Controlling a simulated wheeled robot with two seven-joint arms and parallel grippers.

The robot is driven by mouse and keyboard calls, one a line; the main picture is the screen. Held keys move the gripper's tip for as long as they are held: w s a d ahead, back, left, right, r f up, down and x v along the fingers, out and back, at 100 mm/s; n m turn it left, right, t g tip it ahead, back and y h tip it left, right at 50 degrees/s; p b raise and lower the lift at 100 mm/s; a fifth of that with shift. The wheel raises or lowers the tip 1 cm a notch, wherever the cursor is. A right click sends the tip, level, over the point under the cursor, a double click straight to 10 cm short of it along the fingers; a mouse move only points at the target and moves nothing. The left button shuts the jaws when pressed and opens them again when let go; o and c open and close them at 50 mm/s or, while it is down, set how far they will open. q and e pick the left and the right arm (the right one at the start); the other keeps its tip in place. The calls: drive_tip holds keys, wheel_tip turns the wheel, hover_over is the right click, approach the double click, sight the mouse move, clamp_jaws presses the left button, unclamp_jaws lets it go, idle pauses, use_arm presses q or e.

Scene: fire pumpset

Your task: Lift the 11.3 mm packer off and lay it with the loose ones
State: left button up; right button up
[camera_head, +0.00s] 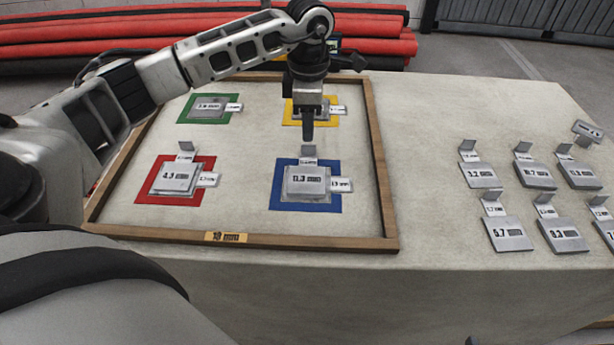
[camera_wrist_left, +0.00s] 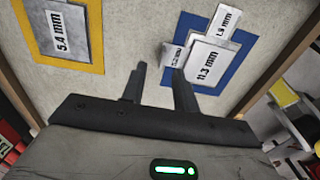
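The 11.3 mm packer (camera_head: 305,181) is a grey plate on the blue square (camera_head: 290,206) at the front right of the wooden frame. An upright tab (camera_head: 309,152) stands at its back edge, and a small labelled tab (camera_head: 341,185) sticks out to its right. The packer also shows in the left wrist view (camera_wrist_left: 208,66). My left gripper (camera_head: 307,132) points down just behind the packer, above the upright tab. In the left wrist view its fingers (camera_wrist_left: 161,82) are apart with nothing held; whether they straddle the tab is unclear. My right gripper is out of view.
The loose packers (camera_head: 508,234) lie in rows on the table's right side, each with an upright tab. Red (camera_head: 144,190), green (camera_head: 184,116) and yellow squares (camera_head: 289,118) also hold plates. The frame's raised right rail (camera_head: 380,170) borders bare cloth.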

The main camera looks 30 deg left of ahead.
sight(307, 169)
use_arm(q)
drive_tip(key=f, duration=0.5)
drive_tip(key=shift+s+f, duration=0.1)
drive_tip(key=shift+s, duration=0.1)
clamp_jaws()
